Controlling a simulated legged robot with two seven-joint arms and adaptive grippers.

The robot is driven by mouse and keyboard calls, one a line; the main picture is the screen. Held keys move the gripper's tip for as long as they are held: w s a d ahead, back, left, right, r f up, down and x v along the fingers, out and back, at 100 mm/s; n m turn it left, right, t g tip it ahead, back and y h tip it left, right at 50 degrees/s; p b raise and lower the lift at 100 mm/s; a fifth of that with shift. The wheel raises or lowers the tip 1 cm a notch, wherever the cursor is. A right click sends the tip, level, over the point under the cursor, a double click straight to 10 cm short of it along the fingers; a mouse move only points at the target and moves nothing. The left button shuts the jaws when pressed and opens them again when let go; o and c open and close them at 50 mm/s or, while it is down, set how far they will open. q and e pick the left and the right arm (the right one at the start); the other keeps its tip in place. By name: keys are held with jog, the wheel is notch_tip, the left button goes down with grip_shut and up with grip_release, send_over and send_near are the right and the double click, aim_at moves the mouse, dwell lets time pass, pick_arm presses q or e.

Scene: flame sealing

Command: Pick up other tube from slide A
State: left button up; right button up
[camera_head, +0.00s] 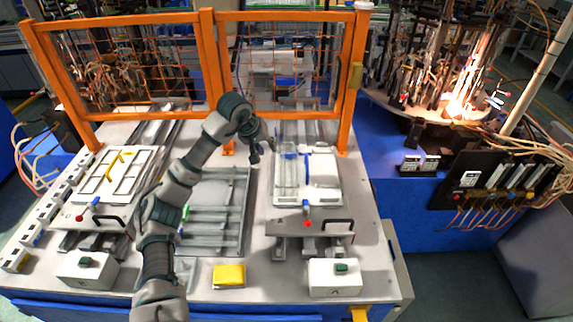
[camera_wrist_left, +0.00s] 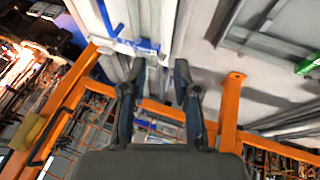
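The right-hand slide (camera_head: 322,192) is a pale plate with blue clamp parts and a front handle. My left gripper (camera_head: 262,150) is just left of the slide's back part. In the left wrist view my left gripper (camera_wrist_left: 160,72) has its two fingers apart, with no clear sign of a tube held between them. A blue clamp (camera_wrist_left: 130,42) shows beyond the fingertips. My right gripper is out of view.
A grey rack (camera_head: 240,205) lies between the slides. A yellow block (camera_head: 229,275) and a white button box (camera_head: 335,278) are at the front.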

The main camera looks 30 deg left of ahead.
pick_arm(q)
send_near(282, 166)
jog(key=x, duration=0.3)
jog(key=shift+w, duration=0.35)
jog(key=shift+w+d+f, duration=0.15)
jog(key=shift+d+f, duration=0.2)
jog(key=x, duration=0.3)
jog(key=a+x, duration=0.1)
jog(key=shift+d+f+p, duration=0.1)
jog(key=shift+f+p, duration=0.25)
jog(key=shift+f, duration=0.1)
jog(key=shift+a+f, duration=0.15)
jog(key=shift+a, duration=0.1)
jog(key=shift+d, duration=0.55)
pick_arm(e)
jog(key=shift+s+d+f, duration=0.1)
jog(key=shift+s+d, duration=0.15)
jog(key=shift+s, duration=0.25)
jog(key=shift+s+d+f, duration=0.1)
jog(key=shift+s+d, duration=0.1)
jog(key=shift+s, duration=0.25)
pick_arm(q)
grip_shut()
jog(key=shift+a, duration=0.25)
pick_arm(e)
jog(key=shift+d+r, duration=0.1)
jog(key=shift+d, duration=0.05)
